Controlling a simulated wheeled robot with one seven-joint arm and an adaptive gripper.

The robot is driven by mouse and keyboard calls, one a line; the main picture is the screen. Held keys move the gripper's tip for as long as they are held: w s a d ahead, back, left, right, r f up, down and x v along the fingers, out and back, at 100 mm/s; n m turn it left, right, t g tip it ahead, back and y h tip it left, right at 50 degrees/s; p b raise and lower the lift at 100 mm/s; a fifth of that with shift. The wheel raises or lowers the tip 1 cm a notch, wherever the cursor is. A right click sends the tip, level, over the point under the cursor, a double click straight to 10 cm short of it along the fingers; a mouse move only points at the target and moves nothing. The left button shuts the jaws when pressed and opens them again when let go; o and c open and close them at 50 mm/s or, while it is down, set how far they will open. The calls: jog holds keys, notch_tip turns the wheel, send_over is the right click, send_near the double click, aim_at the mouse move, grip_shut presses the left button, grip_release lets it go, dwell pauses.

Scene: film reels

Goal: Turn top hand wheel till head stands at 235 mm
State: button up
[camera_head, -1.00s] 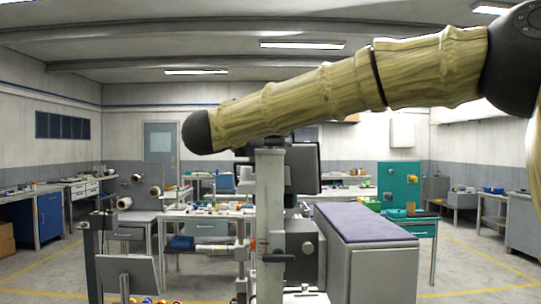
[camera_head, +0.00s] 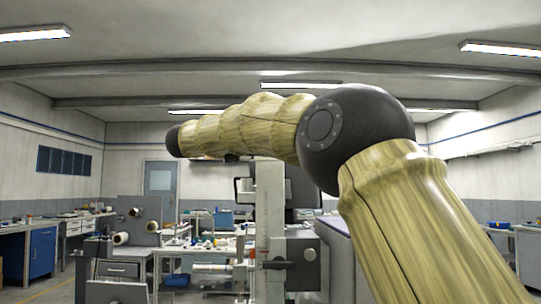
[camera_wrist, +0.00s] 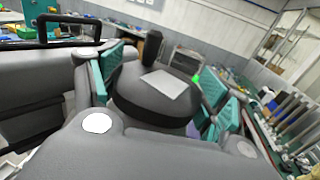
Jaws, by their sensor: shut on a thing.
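The top hand wheel (camera_wrist: 150,98) is a dark grey round body with a black upright knob (camera_wrist: 152,46) and a pale label on top, in the wrist view. My gripper (camera_wrist: 163,88) has its teal finger pads on opposite sides of the wheel, shut on it. In the head view a pale upright column (camera_head: 269,215) stands in the middle, under my arm. A dark block with a lever (camera_head: 284,264) sits low beside it. The gripper and wheel are not discernible in the head view, and no height reading is legible.
A workbench with reels (camera_head: 121,238) stands left of the column, with a grey panel (camera_head: 117,292) in front. A blue cabinet (camera_head: 43,250) is farther left. A bench with small tools (camera_wrist: 286,135) lies right in the wrist view. My arm covers the right of the head view.

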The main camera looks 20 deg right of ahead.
jog(key=shift+f+m+g+b, duration=0.1)
jog(key=shift+m+g+b, duration=0.6)
jog(key=shift+g, duration=0.4)
jog(key=shift+m+g+y+b, duration=0.3)
jog(key=shift+m+g+b, duration=0.35)
jog(key=shift+g, duration=0.25)
jog(key=o, duration=1)
jog(key=shift+d, duration=0.1)
jog(key=shift+o, duration=0.2)
jog(key=v, duration=0.7)
jog(key=shift+a, duration=0.3)
jog(key=shift+w, duration=0.1)
